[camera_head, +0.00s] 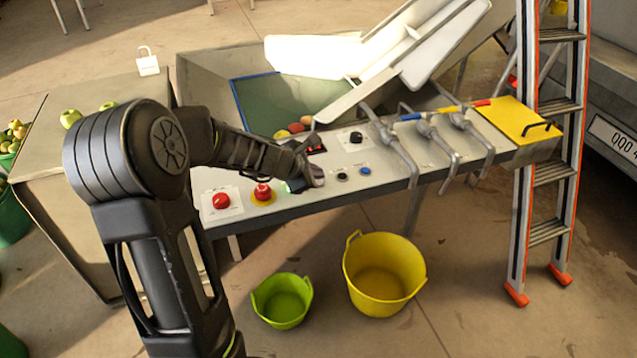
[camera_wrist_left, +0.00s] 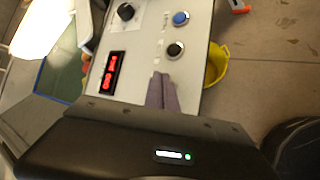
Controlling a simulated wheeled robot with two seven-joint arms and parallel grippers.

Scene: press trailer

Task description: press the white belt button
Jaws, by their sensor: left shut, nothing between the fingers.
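The grey control panel (camera_head: 275,217) carries a row of buttons. I see no white button in either view; my left gripper covers part of the row. My left gripper (camera_head: 319,178) is shut and empty, low over the panel, left of a black button (camera_head: 342,177). In the left wrist view its closed fingers (camera_wrist_left: 162,90) point at the panel just below the black button (camera_wrist_left: 175,49), beside the red digit display (camera_wrist_left: 113,72). I cannot tell whether the fingertips touch the panel. My right gripper is not in view.
A blue button (camera_head: 365,171), a black knob (camera_head: 356,137), a red button (camera_head: 221,201) and a red mushroom button (camera_head: 262,191) sit on the panel. Levers (camera_head: 397,155) stand to the right. Yellow (camera_head: 384,275) and green (camera_head: 282,300) tubs stand below; a ladder (camera_head: 550,174) is at right.

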